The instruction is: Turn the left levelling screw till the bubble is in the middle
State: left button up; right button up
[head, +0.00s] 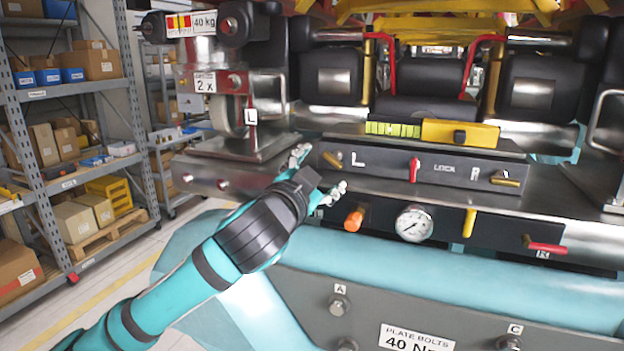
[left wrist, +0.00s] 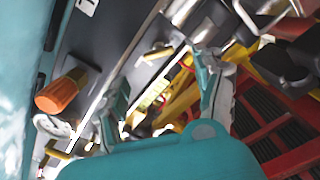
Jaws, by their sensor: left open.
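The left levelling screw (head: 333,160) is a small brass piece beside the letter L on a dark panel. It also shows in the left wrist view (left wrist: 158,53). The level vial (head: 392,129) is a yellow-green strip with dark lines, set left of a yellow block (head: 460,132) above the panel. I cannot make out the bubble. The vial shows small in the left wrist view (left wrist: 152,96). My left gripper (head: 316,173) is open and empty at the panel's left end. My right gripper is out of view.
A red lock lever (head: 414,168) and a right brass screw (head: 505,180) share the panel. Below are an orange knob (head: 354,219), a gauge (head: 414,223), a yellow handle (head: 469,222) and a red handle (head: 546,247). A metal block with a wheel (head: 232,112) stands left.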

pick_arm(q)
jog(key=shift+v, duration=1.65)
jog(key=shift+c, duration=0.4)
